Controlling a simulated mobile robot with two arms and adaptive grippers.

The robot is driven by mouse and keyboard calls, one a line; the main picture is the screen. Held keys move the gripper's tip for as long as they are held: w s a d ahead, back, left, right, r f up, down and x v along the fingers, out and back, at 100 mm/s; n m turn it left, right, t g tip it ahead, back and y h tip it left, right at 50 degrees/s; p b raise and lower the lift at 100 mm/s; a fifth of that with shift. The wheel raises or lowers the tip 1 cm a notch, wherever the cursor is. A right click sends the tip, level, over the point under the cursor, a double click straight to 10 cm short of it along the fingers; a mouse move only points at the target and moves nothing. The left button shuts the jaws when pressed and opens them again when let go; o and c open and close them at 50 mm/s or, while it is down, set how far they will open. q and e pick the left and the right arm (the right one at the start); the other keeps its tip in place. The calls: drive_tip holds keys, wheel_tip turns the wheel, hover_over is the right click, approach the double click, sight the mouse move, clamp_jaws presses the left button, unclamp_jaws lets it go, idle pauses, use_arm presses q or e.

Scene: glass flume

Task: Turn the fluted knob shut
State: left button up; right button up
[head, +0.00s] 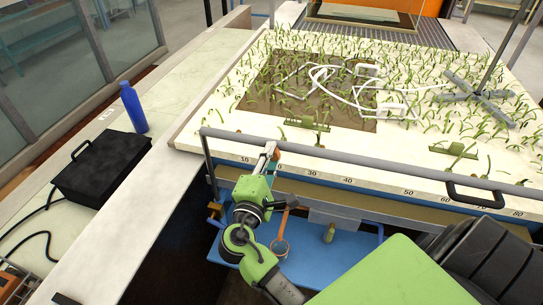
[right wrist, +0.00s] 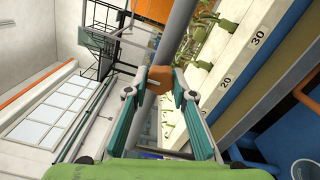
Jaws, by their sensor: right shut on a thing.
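My right gripper (head: 267,155) is at the front edge of the glass flume, by the grey rail. In the right wrist view its two fingers (right wrist: 158,82) are closed in on an orange-brown piece, the fluted knob (right wrist: 157,76), which sits between the fingertips. In the head view the knob (head: 276,154) shows only as a small brown spot beside the fingers, mostly hidden. Its flutes and how far it is turned cannot be made out. My left gripper is not in view.
A grey rail (head: 350,163) runs along the flume front above a numbered scale (head: 300,170). A blue shelf (head: 340,250) lies below. A black case (head: 100,165) and a blue bottle (head: 133,107) stand on the left bench. White tubing (head: 330,85) lies among the plants.

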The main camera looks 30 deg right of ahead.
drive_tip(key=o, duration=1.1)
drive_tip(key=shift+v, duration=3.75)
drive_tip(key=shift+f, duration=0.1)
